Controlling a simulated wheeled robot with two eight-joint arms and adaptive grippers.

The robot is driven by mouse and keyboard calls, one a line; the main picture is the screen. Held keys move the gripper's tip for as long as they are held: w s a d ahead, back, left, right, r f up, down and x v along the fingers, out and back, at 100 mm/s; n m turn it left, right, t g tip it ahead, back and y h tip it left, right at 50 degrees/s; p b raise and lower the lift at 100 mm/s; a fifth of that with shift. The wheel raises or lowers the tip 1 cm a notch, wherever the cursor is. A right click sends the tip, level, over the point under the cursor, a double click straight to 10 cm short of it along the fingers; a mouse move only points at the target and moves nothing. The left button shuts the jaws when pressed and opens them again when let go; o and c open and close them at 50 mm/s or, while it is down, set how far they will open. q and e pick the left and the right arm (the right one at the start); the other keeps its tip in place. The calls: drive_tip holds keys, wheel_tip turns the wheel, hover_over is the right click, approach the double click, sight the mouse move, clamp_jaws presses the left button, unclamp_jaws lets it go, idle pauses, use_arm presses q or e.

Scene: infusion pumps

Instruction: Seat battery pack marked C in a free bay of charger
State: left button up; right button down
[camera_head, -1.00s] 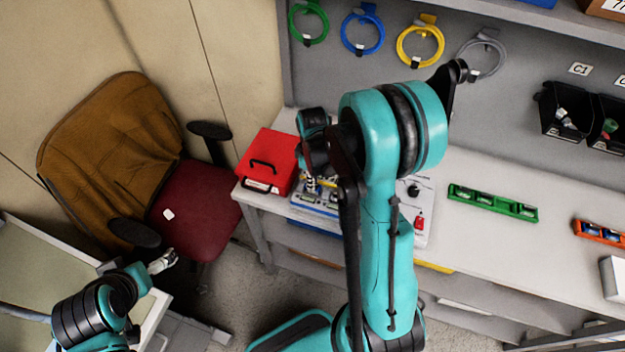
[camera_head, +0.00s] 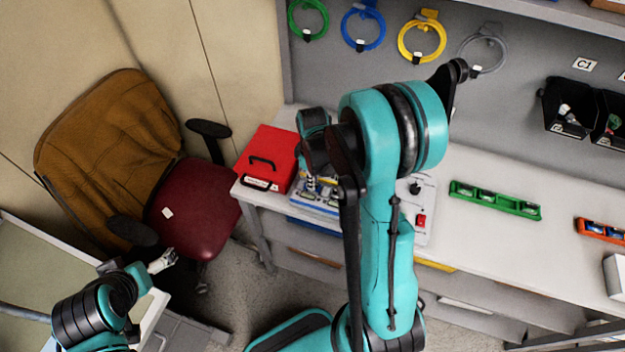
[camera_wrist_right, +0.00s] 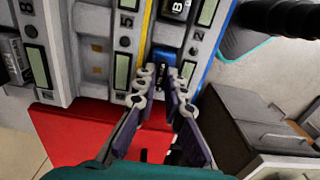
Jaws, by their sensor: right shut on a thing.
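In the head view the charger (camera_head: 300,205) stands on the bench beside the red case, partly behind my right arm. My right gripper (camera_head: 312,183) is over it. In the right wrist view the charger (camera_wrist_right: 97,45) shows bays with small grey-green displays and a yellow stripe. There my right gripper (camera_wrist_right: 160,88) is shut on a small blue-and-dark battery pack (camera_wrist_right: 164,58) at a bay. Its letter is not readable, and I cannot tell how deep it sits. My left gripper (camera_head: 163,262) is at lower left, far from the charger; its jaw state is unclear.
A red case (camera_head: 268,158) stands left of the charger. A white panel with a red switch (camera_head: 421,221) is to the right. Green (camera_head: 495,200) and orange (camera_head: 602,230) racks lie farther right. Black bins (camera_head: 568,110) hang on the wall. A chair (camera_head: 190,215) stands left.

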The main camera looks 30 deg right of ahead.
drive_tip(key=shift+f, duration=0.15)
drive_tip(key=c, duration=1.5)
unclamp_jaws()
drive_tip(key=shift+c, duration=0.2)
